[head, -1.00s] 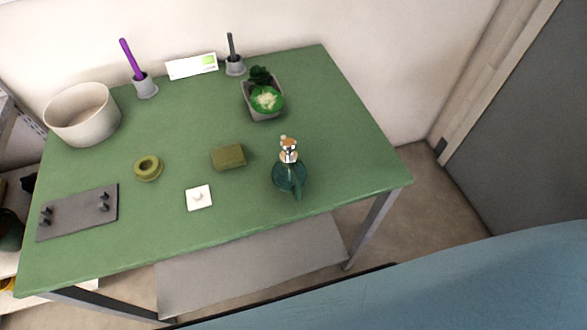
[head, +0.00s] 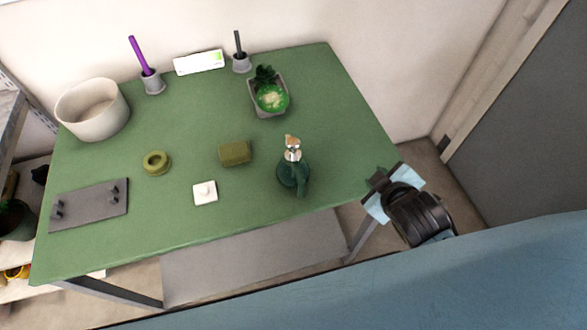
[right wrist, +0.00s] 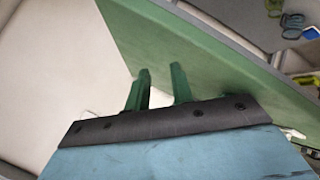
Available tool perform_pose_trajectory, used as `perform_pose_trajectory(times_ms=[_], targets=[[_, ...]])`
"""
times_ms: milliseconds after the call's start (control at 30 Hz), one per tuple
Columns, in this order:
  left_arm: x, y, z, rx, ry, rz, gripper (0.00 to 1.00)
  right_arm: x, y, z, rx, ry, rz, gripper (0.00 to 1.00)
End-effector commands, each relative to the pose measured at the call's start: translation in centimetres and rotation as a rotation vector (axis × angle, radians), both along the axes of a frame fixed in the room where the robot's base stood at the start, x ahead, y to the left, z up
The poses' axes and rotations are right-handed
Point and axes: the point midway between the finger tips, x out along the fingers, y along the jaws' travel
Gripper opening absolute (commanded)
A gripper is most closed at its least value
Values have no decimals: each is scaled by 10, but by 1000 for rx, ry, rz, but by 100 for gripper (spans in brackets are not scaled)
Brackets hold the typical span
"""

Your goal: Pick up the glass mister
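The glass mister (head: 292,174) is a dark teal bottle with a copper and white spray top. It stands upright near the front right of the green table (head: 340,120). My right gripper (head: 377,181) is at the table's right front corner, to the right of the mister and apart from it. In the right wrist view its two green fingers (right wrist: 161,78) stand apart with nothing between them. The mister cannot be made out in the right wrist view. My left gripper is in no view.
A potted plant (head: 270,97) stands behind the mister. A green block (head: 235,153) and a white knobbed square (head: 205,192) lie to its left. An olive ring (head: 156,163), grey plate (head: 88,205) and cream pot (head: 93,110) are farther left. Table between mister and right gripper is clear.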

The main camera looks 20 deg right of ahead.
Motion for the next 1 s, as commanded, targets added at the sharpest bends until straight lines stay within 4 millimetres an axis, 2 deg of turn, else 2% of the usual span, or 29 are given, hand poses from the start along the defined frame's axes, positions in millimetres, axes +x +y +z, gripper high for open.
perform_pose_trajectory(times_ms=[100, 233, 300, 400, 500, 600, 700, 833, 967, 1000], targets=[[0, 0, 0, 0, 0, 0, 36, 31, -9, 27, -188, -165, 138, 23], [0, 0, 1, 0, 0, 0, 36, 65, -7, 69, -484, -395, 352, 23], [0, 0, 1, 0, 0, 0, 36, 79, 2, 93, -672, -526, 490, 23], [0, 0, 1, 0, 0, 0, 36, 87, 22, 119, -945, -705, 694, 23], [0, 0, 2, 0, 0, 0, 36, 85, 47, 132, -1216, -876, 912, 23], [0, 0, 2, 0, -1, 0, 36, 73, 68, 131, -1474, -1041, 1143, 23], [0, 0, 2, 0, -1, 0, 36, 55, 82, 117, -1699, -1198, 1383, 23], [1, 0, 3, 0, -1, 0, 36, 30, 82, 90, -1899, -1372, 1669, 23], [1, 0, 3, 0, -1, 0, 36, 11, 73, 69, -1992, -1498, 1881, 23], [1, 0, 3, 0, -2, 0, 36, 7, 70, 64, 1969, 1494, -1890, 23]])
